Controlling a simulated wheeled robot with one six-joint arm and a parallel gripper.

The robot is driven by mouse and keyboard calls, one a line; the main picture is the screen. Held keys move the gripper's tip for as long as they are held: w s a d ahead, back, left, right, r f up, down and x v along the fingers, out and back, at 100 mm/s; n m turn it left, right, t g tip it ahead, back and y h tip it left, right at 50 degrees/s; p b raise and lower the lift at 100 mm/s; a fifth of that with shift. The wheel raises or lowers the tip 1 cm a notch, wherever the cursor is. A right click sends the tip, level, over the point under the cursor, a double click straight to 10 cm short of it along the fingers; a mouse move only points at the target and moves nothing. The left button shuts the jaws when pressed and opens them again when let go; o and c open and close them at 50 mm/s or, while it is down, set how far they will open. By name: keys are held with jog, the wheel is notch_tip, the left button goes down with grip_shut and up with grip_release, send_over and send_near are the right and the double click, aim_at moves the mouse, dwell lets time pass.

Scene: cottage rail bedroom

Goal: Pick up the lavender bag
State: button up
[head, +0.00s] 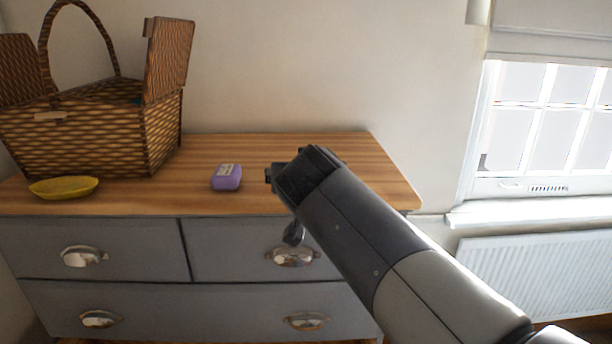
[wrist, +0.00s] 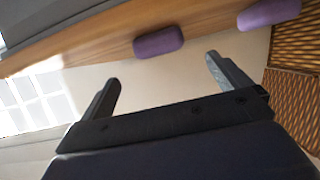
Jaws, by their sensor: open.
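A small lavender bag (head: 227,177) with a pale label lies on the wooden dresser top in the head view, left of my gripper (head: 292,173). The wrist view, turned upside down, shows two purple things on the wood. One purple block (wrist: 158,41) lies ahead of the space between my fingers, and another purple thing (wrist: 268,13) is at the top right near the basket. I cannot tell for sure which is the bag seen from the head. My gripper (wrist: 162,69) is open and empty, with its fingers apart from both. My arm hides part of the dresser top.
A wicker picnic basket (head: 90,130) with raised lids stands at the dresser's left, with a yellow dish (head: 63,187) in front. The wooden top (head: 215,150) is otherwise mostly bare. The wall is behind it; a window (head: 550,115) and radiator (head: 540,275) are at right.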

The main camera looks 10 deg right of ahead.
jog(key=p+x, duration=0.2)
jog(key=x, duration=0.7)
jog(key=shift+w+f, duration=0.25)
jog(key=shift+w, duration=0.1)
jog(key=c, duration=1)
jog(key=shift+r, duration=0.1)
jog(key=shift+c, duration=0.2)
